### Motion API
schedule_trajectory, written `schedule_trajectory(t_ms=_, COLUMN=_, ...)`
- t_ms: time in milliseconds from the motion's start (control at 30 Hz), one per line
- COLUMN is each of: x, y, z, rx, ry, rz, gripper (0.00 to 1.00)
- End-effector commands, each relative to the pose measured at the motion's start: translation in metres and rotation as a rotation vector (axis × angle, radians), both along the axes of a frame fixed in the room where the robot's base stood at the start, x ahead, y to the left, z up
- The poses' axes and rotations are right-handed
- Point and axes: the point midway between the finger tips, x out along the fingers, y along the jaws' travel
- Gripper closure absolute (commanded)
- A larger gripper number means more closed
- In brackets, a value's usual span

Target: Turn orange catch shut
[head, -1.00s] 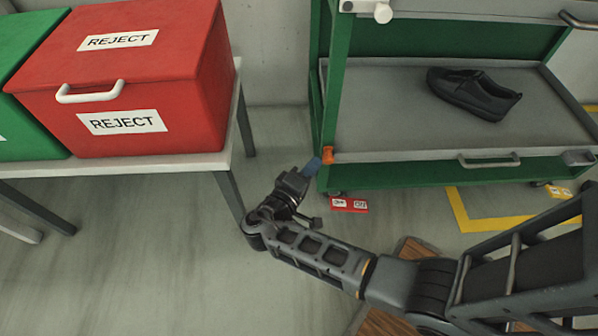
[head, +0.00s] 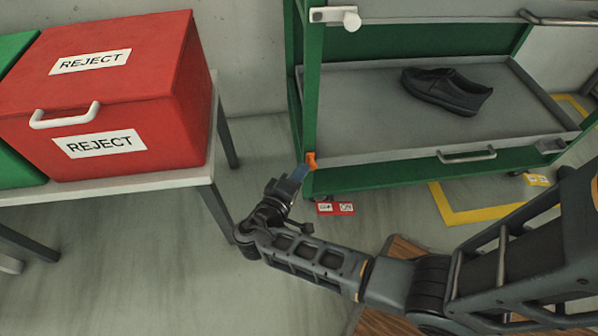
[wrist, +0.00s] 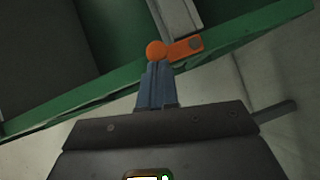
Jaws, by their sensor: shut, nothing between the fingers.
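The orange catch (head: 310,160) sits at the lower left front corner of the green rack, by the front edge of the shelf tray. In the wrist view the catch (wrist: 182,48) shows a round knob at its left end and a short arm running right to a grey pivot. My gripper (head: 303,170) is shut and empty, its blue fingers right at the catch. In the wrist view the tips of my gripper (wrist: 157,66) lie just below the round knob, which they touch or nearly touch; I cannot tell which.
A black shoe (head: 447,91) lies on the grey shelf tray (head: 365,115) of the green rack (head: 311,100). A red REJECT box (head: 160,110) stands on a table (head: 130,183) at left. A red label (head: 335,208) is on the floor below the catch.

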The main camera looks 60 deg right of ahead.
Motion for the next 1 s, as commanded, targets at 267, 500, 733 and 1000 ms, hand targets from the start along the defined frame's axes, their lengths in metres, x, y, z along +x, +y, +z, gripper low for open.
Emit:
schedule_trajectory(t_ms=267, x=-0.005, y=-0.004, z=0.006, rx=0.057, ry=-0.072, rz=-0.002, gripper=1.00)
schedule_trajectory(t_ms=500, x=-0.016, y=-0.012, z=0.012, rx=0.173, ry=-0.221, rz=-0.003, gripper=1.00)
schedule_trajectory(t_ms=733, x=-0.027, y=-0.021, z=0.012, rx=0.309, ry=-0.396, rz=-0.004, gripper=1.00)
schedule_trajectory(t_ms=1000, x=-0.041, y=-0.032, z=0.008, rx=0.466, ry=-0.599, rz=-0.005, gripper=1.00)
